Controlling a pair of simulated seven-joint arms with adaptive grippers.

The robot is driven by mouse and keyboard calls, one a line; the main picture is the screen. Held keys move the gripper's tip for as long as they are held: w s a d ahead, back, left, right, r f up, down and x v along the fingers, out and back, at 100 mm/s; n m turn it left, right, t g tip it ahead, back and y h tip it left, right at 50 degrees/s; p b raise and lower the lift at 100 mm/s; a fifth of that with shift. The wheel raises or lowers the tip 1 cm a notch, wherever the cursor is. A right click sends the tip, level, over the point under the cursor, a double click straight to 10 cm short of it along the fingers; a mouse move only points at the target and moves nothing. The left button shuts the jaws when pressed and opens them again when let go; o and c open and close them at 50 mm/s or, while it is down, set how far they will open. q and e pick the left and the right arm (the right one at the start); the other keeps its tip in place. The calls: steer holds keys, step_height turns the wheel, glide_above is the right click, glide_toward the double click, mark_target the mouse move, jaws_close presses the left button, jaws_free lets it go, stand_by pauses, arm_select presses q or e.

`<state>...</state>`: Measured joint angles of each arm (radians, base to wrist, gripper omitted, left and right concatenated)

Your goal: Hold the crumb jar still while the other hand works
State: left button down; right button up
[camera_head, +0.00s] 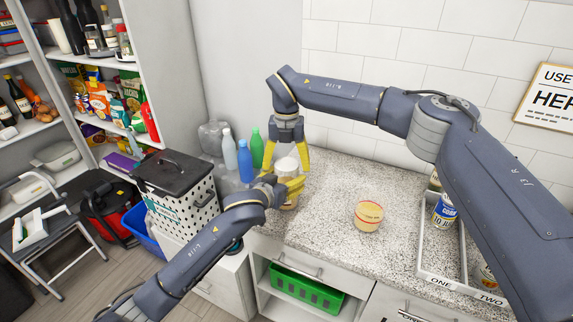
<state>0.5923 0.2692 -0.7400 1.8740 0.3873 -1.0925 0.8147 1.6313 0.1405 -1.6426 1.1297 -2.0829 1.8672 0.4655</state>
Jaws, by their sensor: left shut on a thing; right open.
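A jar with a pale lid (287,165) stands on the speckled counter near its left end; I take it for the crumb jar. My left gripper (291,187) comes in from the lower left, its yellow fingers shut on the jar's side below the lid. They hide much of the jar's body. My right gripper (286,160) points down from above, its yellow fingers open on either side of the lid. I cannot tell whether they touch the lid.
A cream tub with a red band (368,216) stands mid-counter. A grey divided tray (430,263) with cans is at right. Green (257,148) and blue (245,162) bottles stand left of the jar. A black-lidded bin (168,172) is further left. Counter around the tub is clear.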

step_height(320, 180, up, 12)
stand_by(0.6)
arm_select(q)
steer(key=shift+c, duration=0.6)
jaws_free()
steer(key=shift+s, duration=0.1)
steer(key=v, duration=1.2)
steer(key=shift+a+r, duration=0.1)
steer(key=shift+a, duration=0.05)
arm_select(e)
steer(key=shift+f, duration=0.15)
